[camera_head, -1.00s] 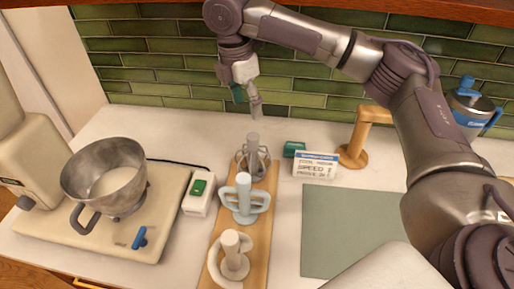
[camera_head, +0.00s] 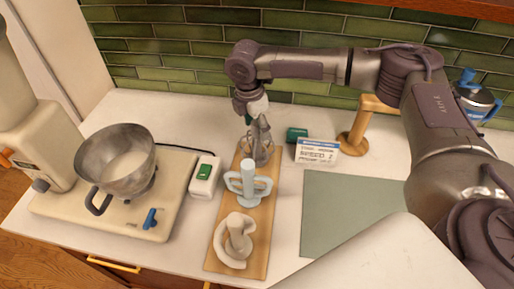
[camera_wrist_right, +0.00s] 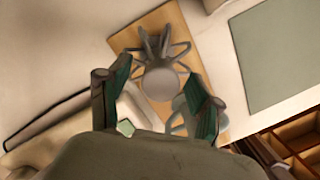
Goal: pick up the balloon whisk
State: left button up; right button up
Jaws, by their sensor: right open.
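The balloon whisk (camera_head: 257,153) is a grey wire tool with a thick shaft, standing upright at the back end of a wooden board (camera_head: 214,258). My right gripper (camera_head: 258,124) is just above it, pointing down, and partly hides its shaft. In the right wrist view, the whisk's round shaft end (camera_wrist_right: 160,83) lies between the two open green-padded fingers of the right gripper (camera_wrist_right: 160,92). I cannot tell whether a finger touches it. My left gripper is out of view.
A pale blue flat beater (camera_head: 248,184) and a white dough hook (camera_head: 236,243) stand on the same board. A mixer with a steel bowl (camera_head: 113,165) is left. A small sign (camera_head: 317,153), green box (camera_head: 297,134) and wooden stand (camera_head: 358,135) are right. The grey-green mat (camera_head: 340,205) is clear.

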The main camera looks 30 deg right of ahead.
jog(key=shift+d+f, duration=0.15)
jog(key=shift+f, duration=0.35)
grip_shut()
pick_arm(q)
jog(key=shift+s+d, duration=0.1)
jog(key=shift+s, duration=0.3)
pick_arm(e)
jog(key=shift+r, duration=0.1)
